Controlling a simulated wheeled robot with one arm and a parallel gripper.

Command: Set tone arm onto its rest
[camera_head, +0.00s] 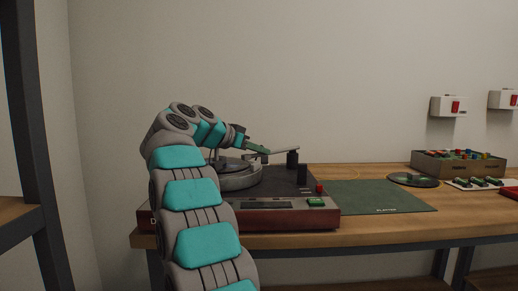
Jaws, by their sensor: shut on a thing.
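The record player (270,217) has a dark top and a red-brown front and stands on the wooden table. Its round platter (238,181) is partly hidden behind my arm. The pale tone arm (284,151) runs from a dark pivot post (292,159) at the back right toward the platter. My gripper (264,152) comes in from the left and is shut on the tone arm near its free end, above the platter. A short dark post (302,174) stands at the right side; I cannot tell if it is the rest.
A red knob (319,188) and a green button (316,202) are at the player's front right. A green mat (375,196) lies to the right, with a black disc (413,179), a box of coloured items (430,164) and a white tray (460,185) beyond. The mat is mostly clear.

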